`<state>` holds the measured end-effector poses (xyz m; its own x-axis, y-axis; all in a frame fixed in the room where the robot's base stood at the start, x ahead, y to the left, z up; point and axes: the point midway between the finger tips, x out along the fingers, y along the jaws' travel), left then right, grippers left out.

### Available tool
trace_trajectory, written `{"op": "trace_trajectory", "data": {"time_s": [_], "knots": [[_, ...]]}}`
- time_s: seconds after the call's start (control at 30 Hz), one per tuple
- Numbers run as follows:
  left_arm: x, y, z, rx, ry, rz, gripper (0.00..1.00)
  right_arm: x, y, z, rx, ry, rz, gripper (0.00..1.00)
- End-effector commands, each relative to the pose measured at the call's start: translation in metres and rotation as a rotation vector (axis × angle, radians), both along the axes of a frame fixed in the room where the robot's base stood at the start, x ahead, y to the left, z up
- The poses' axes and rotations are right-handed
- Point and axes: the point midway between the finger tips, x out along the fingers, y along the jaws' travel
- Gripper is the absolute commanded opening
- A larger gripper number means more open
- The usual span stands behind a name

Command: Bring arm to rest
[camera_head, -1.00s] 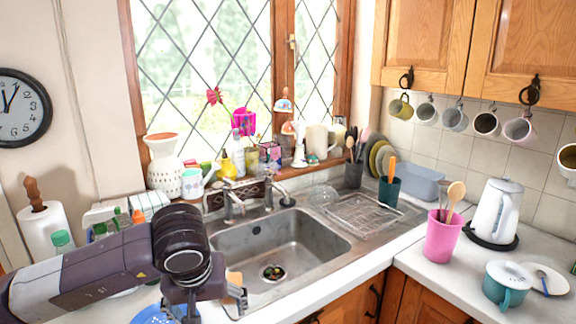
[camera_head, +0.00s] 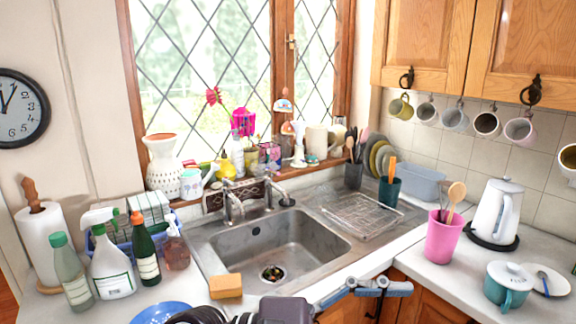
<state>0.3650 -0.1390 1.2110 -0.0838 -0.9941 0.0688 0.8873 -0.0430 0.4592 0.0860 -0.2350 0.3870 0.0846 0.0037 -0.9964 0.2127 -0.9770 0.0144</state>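My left arm shows only at the bottom edge of the head view, its dark wrist low in front of the sink. My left gripper (camera_head: 384,287) points to the right, over the counter's front edge and the wooden cupboard front. Nothing is seen in it. Its fingers are seen side-on, and I cannot tell whether they are open or shut. My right gripper is not in view.
Left of the sink (camera_head: 282,243) stand several bottles (camera_head: 113,268) and a paper roll (camera_head: 48,240). A yellow-orange sponge (camera_head: 226,287) and a blue plate (camera_head: 161,312) lie near the front. A pink cup (camera_head: 442,240), kettle (camera_head: 494,213) and teal pot (camera_head: 508,287) stand on the right.

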Motion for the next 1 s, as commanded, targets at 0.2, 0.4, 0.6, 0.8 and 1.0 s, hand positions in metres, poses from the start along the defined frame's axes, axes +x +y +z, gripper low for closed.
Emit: {"op": "trace_trajectory", "data": {"time_s": [0.2, 0.4, 0.6, 0.8, 1.0], "knots": [[0.067, 0.063, 0.085, -0.584, 0.729, 0.143, 0.8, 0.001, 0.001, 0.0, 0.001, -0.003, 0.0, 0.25], [0.155, 0.17, 0.045, -1.095, 1.388, 0.285, 0.8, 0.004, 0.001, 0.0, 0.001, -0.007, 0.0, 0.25], [0.186, 0.26, -0.076, -1.553, 1.912, 0.443, 0.8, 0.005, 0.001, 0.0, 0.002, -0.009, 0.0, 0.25], [0.147, 0.315, -0.212, -2.0, 2.307, 0.64, 0.8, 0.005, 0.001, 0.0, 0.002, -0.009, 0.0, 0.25], [0.06, 0.34, -0.319, 1.774, -1.86, -0.654, 0.8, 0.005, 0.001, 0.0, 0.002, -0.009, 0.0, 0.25]]}}
